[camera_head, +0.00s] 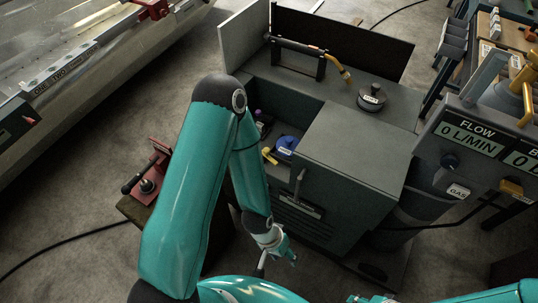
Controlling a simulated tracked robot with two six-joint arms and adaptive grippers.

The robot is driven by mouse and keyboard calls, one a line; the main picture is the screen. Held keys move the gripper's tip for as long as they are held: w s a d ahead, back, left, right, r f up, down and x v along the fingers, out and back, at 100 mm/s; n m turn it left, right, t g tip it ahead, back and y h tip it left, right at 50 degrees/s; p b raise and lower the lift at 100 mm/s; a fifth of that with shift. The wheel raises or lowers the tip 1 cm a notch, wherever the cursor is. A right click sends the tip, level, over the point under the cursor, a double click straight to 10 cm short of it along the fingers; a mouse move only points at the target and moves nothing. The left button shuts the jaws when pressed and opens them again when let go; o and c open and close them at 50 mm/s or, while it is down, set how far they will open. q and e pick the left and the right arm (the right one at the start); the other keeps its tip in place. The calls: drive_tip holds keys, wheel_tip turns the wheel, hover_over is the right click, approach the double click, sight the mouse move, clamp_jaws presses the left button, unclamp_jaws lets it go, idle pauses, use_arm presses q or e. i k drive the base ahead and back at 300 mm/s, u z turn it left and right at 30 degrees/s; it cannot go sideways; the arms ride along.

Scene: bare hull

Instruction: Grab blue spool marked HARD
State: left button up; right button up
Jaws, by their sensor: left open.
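A blue spool (286,144) sits inside the open bay of the grey wire-feeder cabinet (358,146). A white patch shows on it, but I cannot read a marking. Yellow parts lie beside it, and my left arm hides part of the bay's left side. My left gripper (277,262) is open and empty. It hangs low in front of the cabinet, well below the spool in the picture and apart from it. Only a little of my right arm shows at the bottom right edge; its gripper is not in view.
A torch on a black stand (297,58) and a dark round weight-like object (372,97) stand on the cabinet top. A flow panel (475,135) is at right. A red vise-like tool (150,173) sits on a small bench at left. A dark lever (299,185) stands at the cabinet front.

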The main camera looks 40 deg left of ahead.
sight(285, 146)
drive_tip(key=z, duration=1.3)
drive_tip(key=i, duration=0.15)
drive_tip(key=u, duration=2.85)
drive_tip(key=i, duration=0.15)
drive_tip(key=u, duration=1.2)
drive_tip(key=k, duration=1.1)
drive_tip(key=z, duration=0.5)
